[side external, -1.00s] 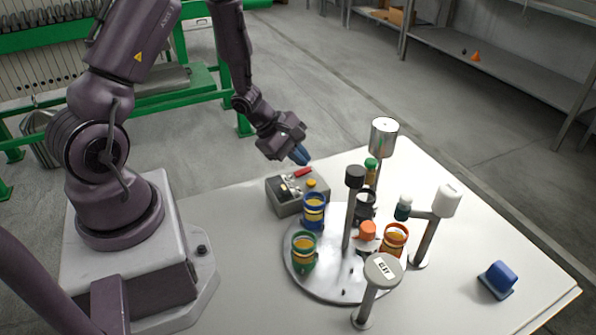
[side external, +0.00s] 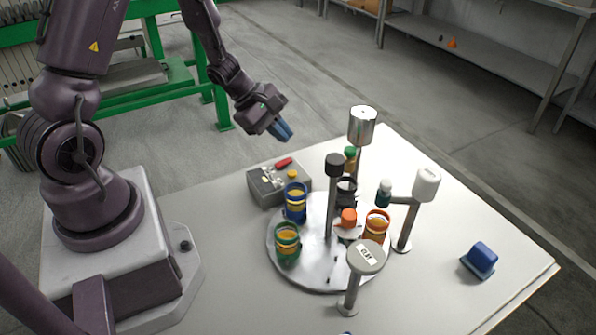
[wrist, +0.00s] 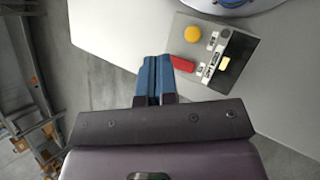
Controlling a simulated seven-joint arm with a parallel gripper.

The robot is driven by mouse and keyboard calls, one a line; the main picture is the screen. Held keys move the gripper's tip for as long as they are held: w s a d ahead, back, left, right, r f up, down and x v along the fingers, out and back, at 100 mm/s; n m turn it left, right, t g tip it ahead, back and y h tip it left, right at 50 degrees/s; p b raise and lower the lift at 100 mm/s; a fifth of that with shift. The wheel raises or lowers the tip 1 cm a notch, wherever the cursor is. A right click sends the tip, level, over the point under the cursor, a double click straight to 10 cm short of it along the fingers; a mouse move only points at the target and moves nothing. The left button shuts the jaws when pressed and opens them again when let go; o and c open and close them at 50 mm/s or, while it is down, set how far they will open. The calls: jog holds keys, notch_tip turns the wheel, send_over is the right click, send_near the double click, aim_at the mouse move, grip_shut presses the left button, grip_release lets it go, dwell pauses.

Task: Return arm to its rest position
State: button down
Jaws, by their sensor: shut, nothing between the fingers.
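My gripper (side external: 284,131) is shut and empty, with its blue fingertips pressed together. It hangs in the air above the back edge of the table, behind the grey control box. In the wrist view the closed blue fingers (wrist: 154,78) point toward the table edge, left of the box's red switch. The control box (side external: 262,187) carries a red switch (side external: 284,162) and a yellow button (side external: 292,174). It also shows in the wrist view (wrist: 238,75). My fingers are apart from the box and touch nothing visible.
A round plate (side external: 312,272) holds blue (side external: 295,208), green (side external: 287,250) and orange (side external: 376,228) ringed tanks and a dark post (side external: 333,205). A metal-capped post (side external: 363,125), a white-capped post (side external: 426,186) and a labelled post (side external: 366,257) surround it. A blue block (side external: 481,257) lies right.

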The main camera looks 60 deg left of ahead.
jog(key=s+d+r+m+y, duration=0.1)
jog(key=s+d+r+m, duration=0.2)
jog(key=s+r+m, duration=0.2)
jog(key=s+d+r+m+y, duration=0.1)
jog(key=s+d+r+m, duration=0.3)
jog(key=r+m, duration=0.5)
jog(key=s+d+r+m+y, duration=0.2)
jog(key=s+d+r+m, duration=0.1)
jog(key=s+r+m, duration=0.3)
notch_tip(320, 180, up, 3)
jog(key=shift+s+d+f+m+g, duration=0.2)
jog(key=shift+m+g, duration=0.1)
jog(key=shift+m, duration=0.5)
